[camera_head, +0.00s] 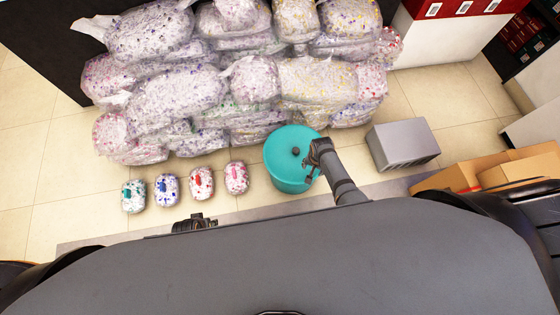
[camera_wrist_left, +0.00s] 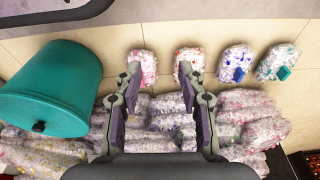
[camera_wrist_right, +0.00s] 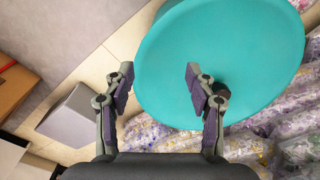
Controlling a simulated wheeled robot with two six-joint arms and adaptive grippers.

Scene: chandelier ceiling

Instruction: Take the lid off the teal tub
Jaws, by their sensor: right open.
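The teal tub (camera_head: 290,183) stands on the floor beside the pile of bags, with its round teal lid (camera_head: 283,146) on top. A small dark knob (camera_head: 295,151) sits at the lid's middle; the tub also shows at the left of the left wrist view (camera_wrist_left: 62,75). My right gripper (camera_head: 317,158) is over the lid's right side, open and empty. In the right wrist view the lid (camera_wrist_right: 215,45) fills the upper right, and one finger (camera_wrist_right: 192,75) overlaps it; the knob is partly hidden behind that finger. My left gripper (camera_wrist_left: 158,70) is open and empty, away from the tub.
Large speckled clear bags (camera_head: 180,95) are heaped behind the tub. Several small speckled bundles (camera_head: 167,188) with coloured tags stand in a row to its left. A grey box (camera_head: 402,144) is to its right, and cardboard boxes (camera_head: 462,176) lie farther right.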

